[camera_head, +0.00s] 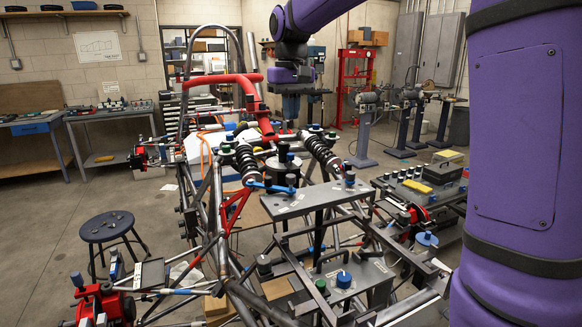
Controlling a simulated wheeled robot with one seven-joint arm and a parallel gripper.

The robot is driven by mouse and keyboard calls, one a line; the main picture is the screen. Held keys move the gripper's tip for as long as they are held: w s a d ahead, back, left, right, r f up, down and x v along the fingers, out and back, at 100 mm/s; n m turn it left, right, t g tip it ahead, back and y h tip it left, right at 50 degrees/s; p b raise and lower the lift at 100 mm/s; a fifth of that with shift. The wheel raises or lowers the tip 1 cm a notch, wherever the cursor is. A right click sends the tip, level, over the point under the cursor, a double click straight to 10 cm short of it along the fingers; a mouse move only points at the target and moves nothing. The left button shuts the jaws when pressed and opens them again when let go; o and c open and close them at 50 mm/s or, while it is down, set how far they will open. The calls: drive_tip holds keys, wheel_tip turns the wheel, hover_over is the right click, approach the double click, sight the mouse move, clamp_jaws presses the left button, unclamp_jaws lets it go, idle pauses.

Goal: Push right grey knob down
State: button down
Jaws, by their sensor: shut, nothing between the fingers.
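My gripper (291,103) hangs from the purple arm at the top centre, pointing down. Its fingers look shut with nothing held, though they are small and dark against the clutter. Below it is the tube chassis (218,190) with several small dark knob-like parts. One dark grey knob (283,148) stands below the gripper, and another (291,181) stands on the flat grey plate (318,200). My gripper appears above them and apart from both in the picture. I cannot tell which is the right grey knob.
Two black coil springs (322,154) and a red bent tube (222,79) crowd the area around the gripper. A round black stool (106,227) stands at the left. A tool-covered surface (430,190) is at the right. Open floor lies at the left.

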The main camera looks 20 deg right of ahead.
sight(291, 176)
idle(0.3)
wheel_tip(291, 176, down, 14)
idle(0.6)
drive_tip(key=shift+s+f, duration=0.1)
drive_tip(key=shift+f, duration=1.05)
wheel_tip(291, 176, up, 14)
drive_tip(key=shift+r, duration=0.2)
idle(0.4)
